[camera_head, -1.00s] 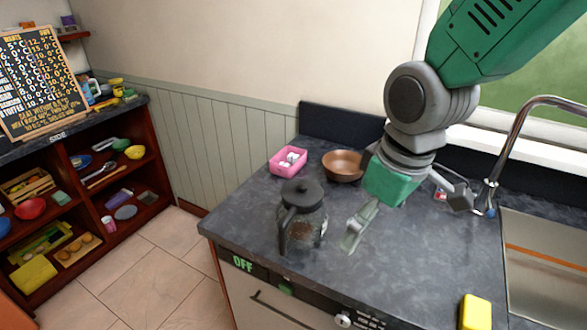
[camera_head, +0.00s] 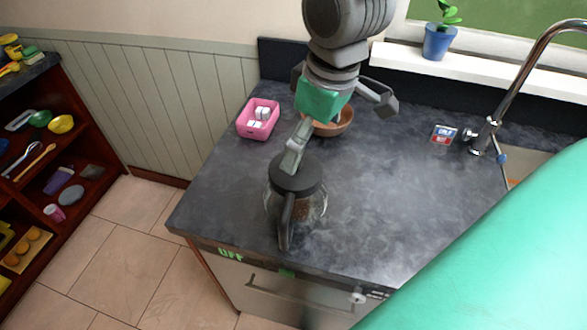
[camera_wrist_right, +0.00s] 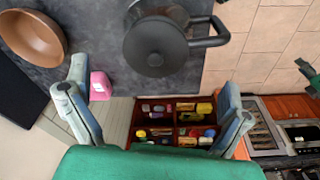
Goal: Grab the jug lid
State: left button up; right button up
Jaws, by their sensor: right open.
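The jug (camera_head: 312,207) is glass with a black handle and stands upright on the dark counter near its front-left corner. Its round black jug lid (camera_head: 302,180) sits on top. In the right wrist view the lid (camera_wrist_right: 156,45) shows from above, with its knob and the jug handle pointing right. My right gripper (camera_head: 338,128) is open and empty, above and behind the jug. One finger overlaps the lid's far edge in the head view; I cannot tell whether it touches. In the wrist view the lid lies ahead, between the spread fingers (camera_wrist_right: 155,80). My left gripper is out of view.
A brown bowl (camera_head: 334,124) is behind the jug, partly hidden by my right gripper. A pink container (camera_head: 257,119) with white items stands at its left. A faucet (camera_head: 505,95) is at the right. The counter right of the jug is bare.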

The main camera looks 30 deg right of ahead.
aim_at(301, 163)
jog(key=w+f, duration=0.1)
jog(key=f, duration=0.1)
jog(key=w+f, duration=0.1)
jog(key=f, duration=0.1)
jog(key=shift+w, duration=0.15)
jog(key=f, duration=0.2)
jog(key=w+a+f, duration=0.1)
jog(key=shift+f, duration=0.3)
jog(key=shift+w+f, duration=0.2)
jog(key=shift+f, duration=0.2)
jog(key=shift+s, duration=0.1)
jog(key=shift+c, duration=0.5)
jog(key=c, duration=0.8)
